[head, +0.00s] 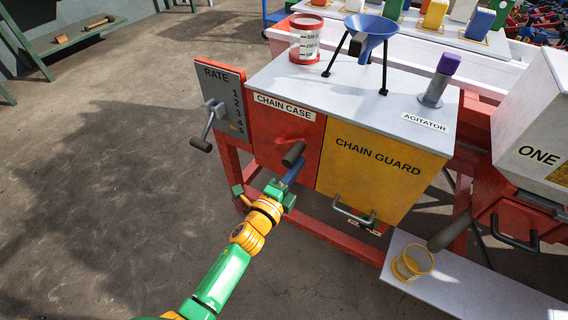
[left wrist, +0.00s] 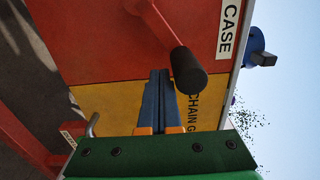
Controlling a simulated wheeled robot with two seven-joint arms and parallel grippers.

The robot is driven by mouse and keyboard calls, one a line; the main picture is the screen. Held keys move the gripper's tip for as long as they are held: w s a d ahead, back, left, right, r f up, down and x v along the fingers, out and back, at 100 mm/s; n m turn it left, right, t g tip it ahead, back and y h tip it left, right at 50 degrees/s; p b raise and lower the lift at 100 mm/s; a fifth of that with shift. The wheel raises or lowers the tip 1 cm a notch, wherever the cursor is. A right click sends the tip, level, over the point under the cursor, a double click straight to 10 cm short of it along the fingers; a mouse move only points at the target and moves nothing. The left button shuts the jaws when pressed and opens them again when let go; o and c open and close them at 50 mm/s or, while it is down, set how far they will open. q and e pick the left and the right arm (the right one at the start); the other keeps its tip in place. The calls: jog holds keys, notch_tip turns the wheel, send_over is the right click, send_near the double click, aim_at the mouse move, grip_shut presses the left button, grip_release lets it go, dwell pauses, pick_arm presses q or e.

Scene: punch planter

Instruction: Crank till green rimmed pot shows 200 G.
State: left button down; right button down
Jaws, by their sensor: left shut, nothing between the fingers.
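The crank on the red chain case has a red arm and a dark cylindrical handle (head: 293,153); the handle also shows in the left wrist view (left wrist: 188,71). My left gripper (head: 291,174) has its blue fingers shut and empty, just below the handle in the head view. In the left wrist view the fingertips (left wrist: 162,74) lie close beside the handle; I cannot tell whether they touch it. No green rimmed pot can be made out. A yellow rimmed clear pot (head: 413,263) stands on the low white shelf (head: 470,295). My right gripper is not in view.
A grey RATE panel (head: 222,98) with a lever (head: 207,128) is left of the chain case. The yellow chain guard (head: 365,175) has a handle (head: 353,215). On top are a red rimmed measuring pot (head: 305,40), a blue funnel (head: 371,28) and the agitator knob (head: 447,65).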

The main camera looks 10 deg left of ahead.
pick_arm(q)
jog(key=p+v, duration=0.2)
jog(key=v, duration=0.7)
jog(key=shift+d+f, duration=0.2)
jog(key=shift+f, duration=0.15)
jog(key=shift+s, duration=0.1)
